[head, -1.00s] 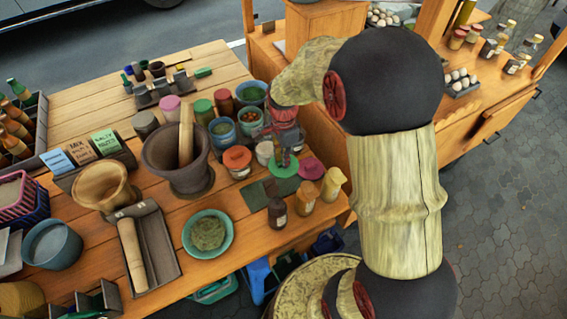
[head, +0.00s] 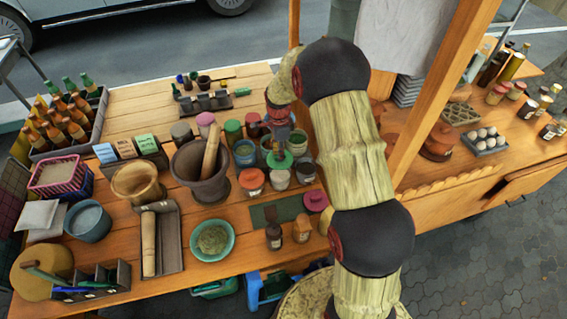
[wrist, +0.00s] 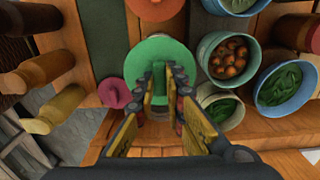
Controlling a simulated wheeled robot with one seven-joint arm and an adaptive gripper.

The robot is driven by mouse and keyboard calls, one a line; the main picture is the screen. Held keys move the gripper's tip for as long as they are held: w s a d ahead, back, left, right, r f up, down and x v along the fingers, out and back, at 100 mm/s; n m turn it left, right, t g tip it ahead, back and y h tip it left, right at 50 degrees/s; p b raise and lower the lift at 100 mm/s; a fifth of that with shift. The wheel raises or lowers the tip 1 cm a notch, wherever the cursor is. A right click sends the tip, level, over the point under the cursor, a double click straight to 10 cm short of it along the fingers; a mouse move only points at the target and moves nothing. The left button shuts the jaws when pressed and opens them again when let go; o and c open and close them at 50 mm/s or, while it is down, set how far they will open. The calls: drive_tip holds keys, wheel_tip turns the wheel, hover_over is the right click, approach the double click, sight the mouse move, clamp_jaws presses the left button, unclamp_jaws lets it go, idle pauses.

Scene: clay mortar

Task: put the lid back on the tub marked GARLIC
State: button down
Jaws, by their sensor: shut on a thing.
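My gripper (wrist: 160,85) is shut on a round green lid (wrist: 150,52), which also shows in the head view (head: 279,161). In the head view the lid is over a pale tub (head: 279,180), whose side shows just below it. I cannot tell whether lid and tub touch. In the wrist view the lid and fingers hide most of what is beneath. Open tubs stand beside the lid, including one with reddish-brown contents (wrist: 230,58) and one with green contents (wrist: 222,108). No GARLIC marking is legible, so I cannot tell which tub bears it.
An orange-lidded tub (head: 252,180) stands close left of the lid. A pink lid (head: 315,200) lies by the dark green mat (head: 262,215). Small bottles (head: 274,236) stand at the front edge. A stone mortar (head: 190,165) with pestle stands further left.

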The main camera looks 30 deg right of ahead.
drive_tip(key=shift+f, duration=0.1)
drive_tip(key=shift+a+f, duration=0.1)
drive_tip(key=shift+f, duration=0.15)
drive_tip(key=shift+f+b, duration=0.5)
drive_tip(key=shift+b, duration=0.05)
drive_tip(key=shift+f+b, duration=1.3)
drive_tip(key=shift+f, duration=1.05)
drive_tip(key=shift+f, duration=0.15)
idle(0.4)
drive_tip(key=c, duration=1.8)
unclamp_jaws()
drive_tip(key=shift+c, duration=0.2)
drive_tip(key=o, duration=0.5)
drive_tip(key=shift+o, duration=0.2)
